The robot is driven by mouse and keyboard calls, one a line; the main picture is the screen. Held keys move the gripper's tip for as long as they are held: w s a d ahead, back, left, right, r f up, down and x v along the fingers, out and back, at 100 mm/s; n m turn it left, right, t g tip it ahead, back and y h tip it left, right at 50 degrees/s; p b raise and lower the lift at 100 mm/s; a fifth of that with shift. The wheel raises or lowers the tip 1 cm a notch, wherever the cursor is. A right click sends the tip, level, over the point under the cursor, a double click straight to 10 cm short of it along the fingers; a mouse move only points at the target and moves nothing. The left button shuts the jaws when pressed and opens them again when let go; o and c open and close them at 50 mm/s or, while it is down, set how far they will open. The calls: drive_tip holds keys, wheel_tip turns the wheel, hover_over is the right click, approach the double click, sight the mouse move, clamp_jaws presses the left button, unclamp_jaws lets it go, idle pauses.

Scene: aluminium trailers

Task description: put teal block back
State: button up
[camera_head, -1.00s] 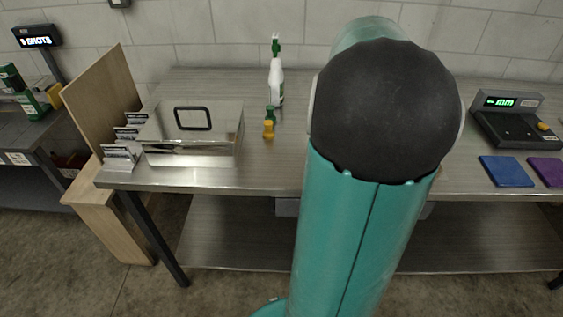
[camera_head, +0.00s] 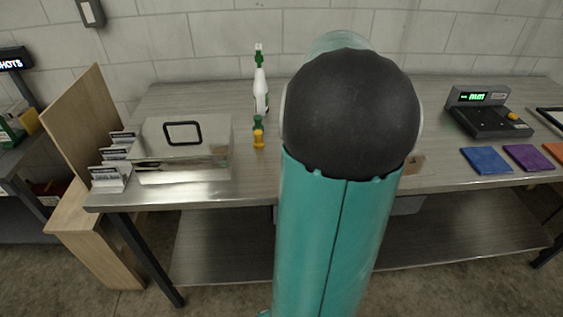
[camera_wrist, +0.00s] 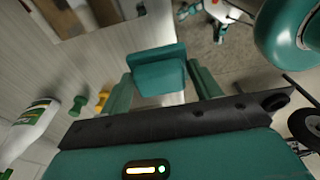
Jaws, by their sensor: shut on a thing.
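The teal block (camera_wrist: 158,74) is in the wrist view, upper middle, between the two teal fingers of my gripper (camera_wrist: 160,86). My gripper is shut on it. The block is held over the table's edge area, with the steel tabletop (camera_wrist: 95,60) behind it; its height above the table cannot be told. In the head view my own arm hides the gripper and the block.
On the steel table (camera_head: 210,195) stand a metal box (camera_head: 185,160) with a black-framed lid, a spray bottle (camera_head: 260,90), a green and yellow piece (camera_head: 258,130), a scale (camera_head: 485,112), and blue (camera_head: 486,160) and purple (camera_head: 528,157) pads. A wooden board (camera_head: 75,130) leans at left.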

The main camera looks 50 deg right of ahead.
drive_tip(key=w+f, duration=0.2)
drive_tip(key=w, duration=0.1)
drive_tip(key=w+d+f, duration=0.1)
drive_tip(key=w+f, duration=0.1)
drive_tip(key=w, duration=0.1)
drive_tip(key=w+f, duration=0.2)
drive_tip(key=w, duration=0.1)
drive_tip(key=shift+d+f, duration=0.3)
drive_tip(key=shift+f, duration=0.1)
drive_tip(key=shift+w+f, duration=0.3)
drive_tip(key=shift+f, duration=0.1)
drive_tip(key=shift+w+f, duration=0.15)
drive_tip(key=shift+f, duration=0.75)
drive_tip(key=shift+w+f, duration=0.1)
drive_tip(key=shift+f, duration=0.8)
drive_tip(key=shift+f, duration=0.1)
drive_tip(key=o, duration=0.9)
drive_tip(key=shift+o, duration=0.3)
wheel_tip(320, 180, up, 12)
drive_tip(key=s+d, duration=0.1)
